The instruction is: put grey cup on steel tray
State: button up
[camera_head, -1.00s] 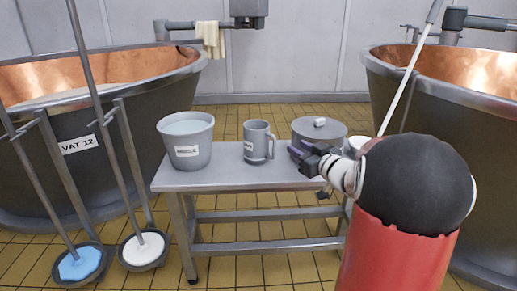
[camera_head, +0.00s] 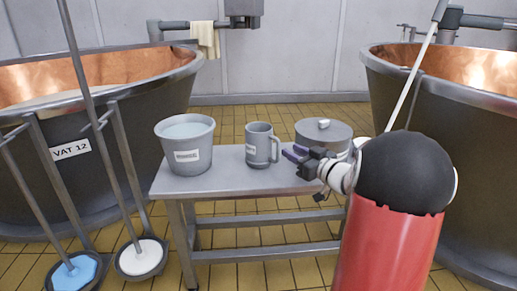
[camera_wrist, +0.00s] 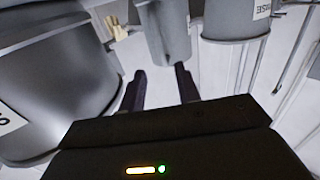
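The grey cup (camera_head: 259,147) is a tall mug with a white label and a handle on its right side. It stands upright on the metal table (camera_head: 225,182) between the bucket and the lidded pot. My gripper (camera_head: 290,154) is just right of the cup, level with its lower half, fingers pointing left toward the handle. In the wrist view my gripper (camera_wrist: 160,88) has its two dark fingers apart with nothing between them. The cup (camera_wrist: 168,35) shows beyond the fingertips, apart from them. I cannot make out a steel tray in either view.
A labelled grey bucket (camera_head: 186,155) stands on the table's left. A lidded grey pot (camera_head: 330,132) stands behind my gripper. Copper-lined vats (camera_head: 95,125) flank the table. Brushes on poles stand at left. The table's front strip is clear.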

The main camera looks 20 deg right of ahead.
aim_at(278, 144)
jog(key=x, duration=0.7)
jog(key=shift+s+a+f, duration=0.1)
jog(key=shift+a+f, duration=0.05)
grip_shut()
